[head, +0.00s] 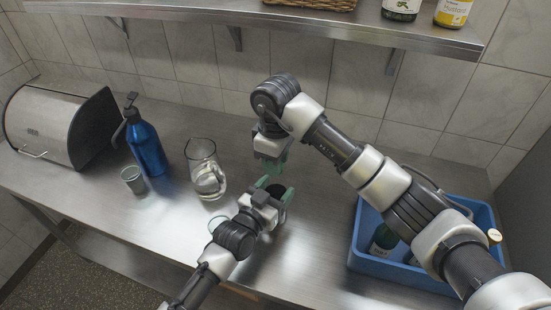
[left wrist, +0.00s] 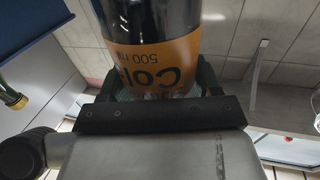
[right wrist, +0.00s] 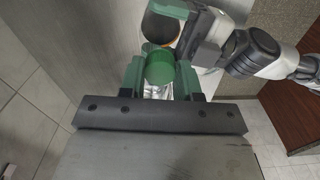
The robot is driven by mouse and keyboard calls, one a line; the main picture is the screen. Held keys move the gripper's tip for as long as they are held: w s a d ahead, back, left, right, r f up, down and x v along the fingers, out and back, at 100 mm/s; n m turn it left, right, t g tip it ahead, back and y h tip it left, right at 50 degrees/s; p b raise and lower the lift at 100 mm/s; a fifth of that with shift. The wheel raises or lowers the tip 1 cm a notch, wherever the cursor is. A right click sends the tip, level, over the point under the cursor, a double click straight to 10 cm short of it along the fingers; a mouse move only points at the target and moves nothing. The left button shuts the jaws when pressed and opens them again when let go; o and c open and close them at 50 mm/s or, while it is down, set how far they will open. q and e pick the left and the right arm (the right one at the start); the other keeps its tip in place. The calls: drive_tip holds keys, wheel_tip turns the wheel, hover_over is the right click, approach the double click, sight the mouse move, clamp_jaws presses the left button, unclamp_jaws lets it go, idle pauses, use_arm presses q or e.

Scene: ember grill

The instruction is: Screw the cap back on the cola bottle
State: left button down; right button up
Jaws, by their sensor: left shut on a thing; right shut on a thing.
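My left gripper (head: 273,190) is shut around the cola bottle, which shows dark (head: 276,190) between its fingers in the head view. The left wrist view shows the bottle's orange label (left wrist: 160,62) close up, its print upside down. My right gripper (head: 270,157) is above and behind it in the head view. In the right wrist view its green fingers are shut on a green round cap (right wrist: 160,68). The dark bottle (right wrist: 160,27) shows just past the cap there. The bottle's mouth is hidden, and I cannot tell whether cap and bottle touch.
A blue crate (head: 398,272) holding bottles is at right, under my right arm. A shelf (head: 290,18) runs above.

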idle(0.3)
drive_tip(key=o, duration=0.9)
drive_tip(key=shift+d, duration=0.1)
drive_tip(key=shift+c, duration=0.4)
